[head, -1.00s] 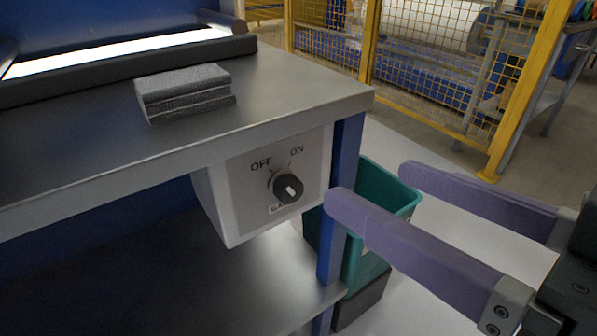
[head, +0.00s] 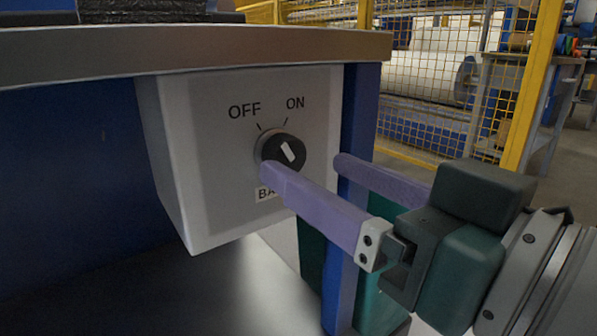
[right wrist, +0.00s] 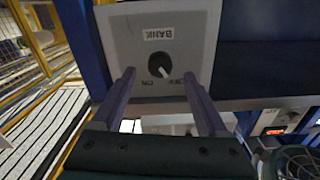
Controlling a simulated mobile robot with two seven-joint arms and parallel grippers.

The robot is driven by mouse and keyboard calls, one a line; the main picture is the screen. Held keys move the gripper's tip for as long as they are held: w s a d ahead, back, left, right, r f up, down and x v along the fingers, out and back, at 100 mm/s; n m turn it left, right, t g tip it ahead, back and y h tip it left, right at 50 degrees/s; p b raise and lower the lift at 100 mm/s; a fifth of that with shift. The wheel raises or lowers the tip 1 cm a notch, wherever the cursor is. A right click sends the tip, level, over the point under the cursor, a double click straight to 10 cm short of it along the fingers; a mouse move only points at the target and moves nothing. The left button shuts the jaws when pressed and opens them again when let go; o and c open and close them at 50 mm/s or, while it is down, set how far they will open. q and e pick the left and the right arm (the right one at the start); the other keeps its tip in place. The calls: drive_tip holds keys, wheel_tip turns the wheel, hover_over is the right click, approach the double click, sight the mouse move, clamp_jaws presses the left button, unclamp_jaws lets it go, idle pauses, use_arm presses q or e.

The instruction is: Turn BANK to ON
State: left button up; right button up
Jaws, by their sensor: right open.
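The BANK switch is a round black knob (head: 282,151) on the front of a white box (head: 215,190). Its white mark slants to the upper left, towards the OFF tick; ON is printed to the upper right. The right wrist view shows the knob (right wrist: 160,65) upside down, with the mark towards OFF. My right gripper (head: 302,168) is open, its purple fingers on either side of the knob in the right wrist view (right wrist: 160,74). One finger hides part of the BANK label in the head view. I cannot tell whether either finger touches the knob. My left gripper is out of view.
The metal tabletop edge (head: 200,48) overhangs the box. A blue post (head: 360,110) stands just right of the box, close to the far finger. A teal bin (head: 312,245) is below. A yellow mesh fence (head: 425,120) stands behind.

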sight(293, 159)
drive_tip(key=shift+b+x, duration=0.3)
drive_tip(key=shift+x, duration=1.4)
drive_tip(key=shift+s, duration=0.1)
drive_tip(key=shift+c, duration=0.3)
clamp_jaws()
